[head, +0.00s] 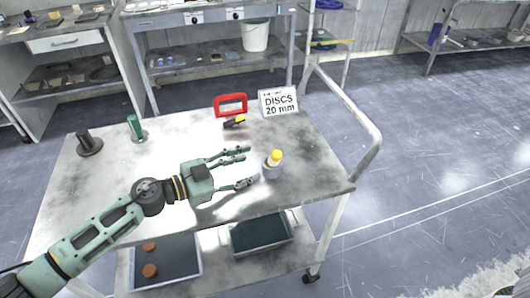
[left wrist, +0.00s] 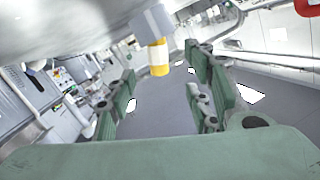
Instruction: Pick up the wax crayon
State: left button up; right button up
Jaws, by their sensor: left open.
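The wax crayon (head: 276,156) looks like a short yellow stick with a pale band, standing upright in a small grey holder (head: 271,171) near the right side of the cart top. My left gripper (head: 243,167) is open and empty, just left of the holder, its fingers pointing at it. In the left wrist view, which is turned over, the crayon (left wrist: 158,57) and the holder (left wrist: 152,21) show beyond and between the spread fingers (left wrist: 160,75). No finger visibly touches the crayon. My right gripper is not in view.
Behind the crayon stand a white sign (head: 279,102) reading "DISCS 20 mm", a red frame (head: 231,98) and a black-and-yellow item (head: 234,122). A green piece (head: 136,127) and a dark spool (head: 89,141) stand at the left. A metal rail (head: 345,105) bounds the cart's right side.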

aim_at(270, 159)
pick_arm(q)
jog(key=x, duration=0.7)
jog(key=shift+d+r, duration=0.2)
jog(key=shift+d, duration=0.3)
jog(key=shift+c, duration=0.5)
grip_shut()
